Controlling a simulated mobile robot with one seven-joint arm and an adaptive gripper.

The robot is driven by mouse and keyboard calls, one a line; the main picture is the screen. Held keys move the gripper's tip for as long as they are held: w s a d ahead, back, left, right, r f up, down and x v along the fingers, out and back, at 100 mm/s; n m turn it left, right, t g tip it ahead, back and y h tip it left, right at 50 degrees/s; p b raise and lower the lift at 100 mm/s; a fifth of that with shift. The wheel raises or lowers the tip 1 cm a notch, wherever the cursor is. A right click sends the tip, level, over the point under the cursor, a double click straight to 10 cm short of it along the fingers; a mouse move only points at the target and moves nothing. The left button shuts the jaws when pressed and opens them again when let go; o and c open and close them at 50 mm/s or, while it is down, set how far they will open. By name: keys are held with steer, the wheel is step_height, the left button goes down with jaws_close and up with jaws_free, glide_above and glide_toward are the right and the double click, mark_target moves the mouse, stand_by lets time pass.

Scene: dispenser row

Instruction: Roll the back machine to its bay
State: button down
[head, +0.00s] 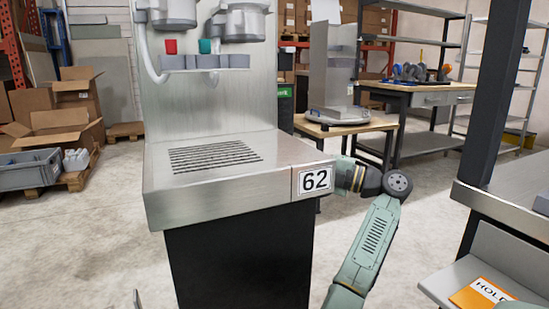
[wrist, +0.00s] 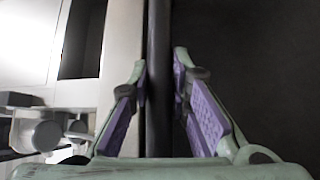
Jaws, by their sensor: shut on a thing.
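A steel dispenser machine (head: 225,195) marked 62 stands upright in front of me on a dark base, with a slotted drip grate on its counter. My arm reaches past its right side, and my gripper is hidden there in the head view. In the wrist view my gripper (wrist: 160,68) is shut on a dark upright bar (wrist: 158,115), with a purple-padded finger on each side. The bar looks like a handle beside a dark panel; I cannot tell for sure which machine it belongs to. No bay marking shows clearly.
A steel counter (head: 515,215) with an orange HOLD sign (head: 484,293) stands close on the right. A wooden table (head: 345,127) with a metal device is behind. Cardboard boxes and a grey crate (head: 30,169) sit at the left. Pale floor is clear left of the machine.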

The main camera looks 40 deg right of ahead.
steer(key=shift+s+d+r+p, duration=0.1)
steer(key=shift+s+d+p, duration=0.3)
steer(key=shift+d, duration=0.5)
steer(key=shift+s+d+r+p, duration=0.1)
steer(key=shift+s+d+p, duration=0.1)
steer(key=shift+d+p, duration=0.55)
steer(key=shift+s+d+p, duration=0.2)
steer(key=shift+s+d, duration=0.1)
steer(key=shift+d, duration=0.8)
steer(key=c, duration=1.5)
jaws_free()
steer(key=shift+d+f, duration=0.1)
steer(key=shift+f, duration=0.05)
